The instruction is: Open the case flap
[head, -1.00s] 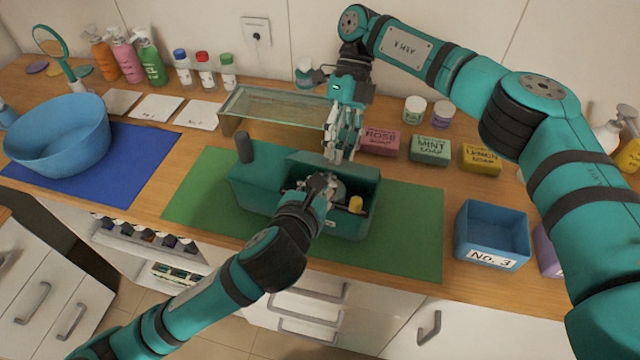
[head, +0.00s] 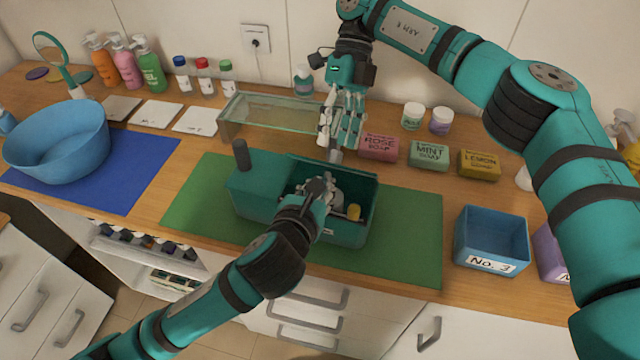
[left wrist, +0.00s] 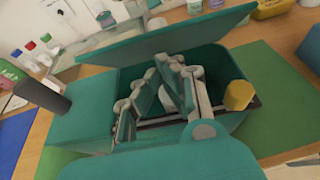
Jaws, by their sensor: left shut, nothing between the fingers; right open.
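The teal case (head: 262,196) stands on the green mat, with a dark upright post (head: 241,154) at its left end. Its flap (head: 335,170) is raised and tilted back along the rear edge; in the left wrist view the flap (left wrist: 165,35) stands clear above the opening. A yellow item (head: 353,212) sits at the right in the case; it also shows in the left wrist view (left wrist: 238,95). My left gripper (head: 328,188) is shut and empty at the case's opening, below the flap. My right gripper (head: 337,150) is open, behind the flap.
A glass-topped box (head: 275,110) stands behind the case, and soaps (head: 429,155) lie to the back right. A blue bin (head: 490,238) is at the right. The green mat (head: 405,240) is bare right of the case.

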